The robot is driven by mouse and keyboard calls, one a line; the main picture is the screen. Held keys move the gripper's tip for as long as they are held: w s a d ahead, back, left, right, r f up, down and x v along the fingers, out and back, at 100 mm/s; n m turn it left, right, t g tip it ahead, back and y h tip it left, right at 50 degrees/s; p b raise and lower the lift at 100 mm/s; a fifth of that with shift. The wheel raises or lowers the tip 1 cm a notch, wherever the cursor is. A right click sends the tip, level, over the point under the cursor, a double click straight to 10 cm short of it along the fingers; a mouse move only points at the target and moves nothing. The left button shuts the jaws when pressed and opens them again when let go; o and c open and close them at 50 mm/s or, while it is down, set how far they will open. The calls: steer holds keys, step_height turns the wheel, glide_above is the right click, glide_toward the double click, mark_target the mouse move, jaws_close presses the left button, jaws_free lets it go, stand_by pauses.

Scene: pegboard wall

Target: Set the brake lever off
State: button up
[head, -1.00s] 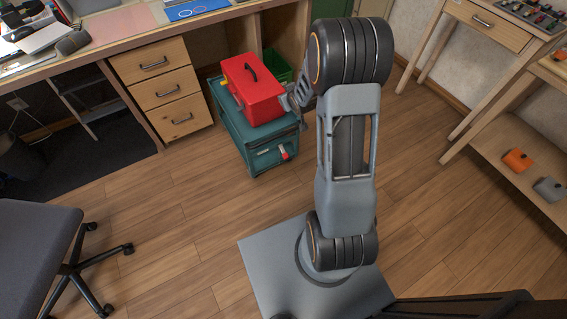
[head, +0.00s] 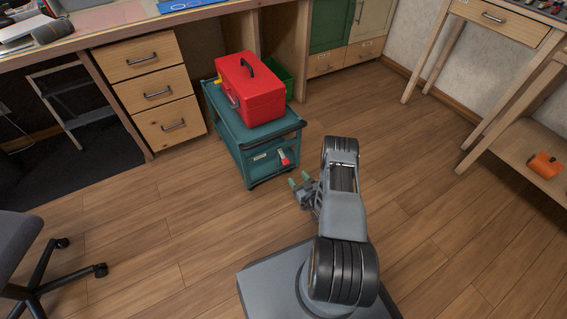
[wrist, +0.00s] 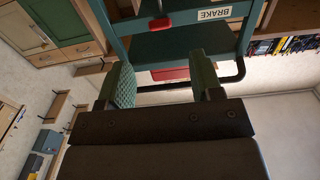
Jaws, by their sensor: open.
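The red brake lever (head: 284,158) is on the near end panel of the teal cart (head: 228,133), right of a white label. In the wrist view the lever (wrist: 160,23) shows at the top, left of the label reading BRAKE (wrist: 214,14). Its exact setting is hard to tell. My gripper (head: 299,180) is low, in front of the cart's end and slightly right of the lever, apart from it. In the wrist view my gripper (wrist: 160,62) has its green-padded fingers spread, with nothing held. The lever lies beyond the fingertips.
A red toolbox (head: 250,90) sits on the cart, and a green bin (head: 281,80) stands behind. A black handle bar (wrist: 238,72) runs along the cart's end. Wooden drawers (head: 155,92) stand left. The floor right of the cart is clear.

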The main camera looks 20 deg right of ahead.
mark_target(284, 159)
steer(key=w+b, duration=0.1)
steer(key=w, duration=0.3)
steer(key=w+a+b, duration=0.1)
steer(key=w, duration=0.3)
steer(key=w+b, duration=0.2)
steer(key=w, duration=0.2)
steer(key=shift+w+a, duration=0.2)
jaws_close()
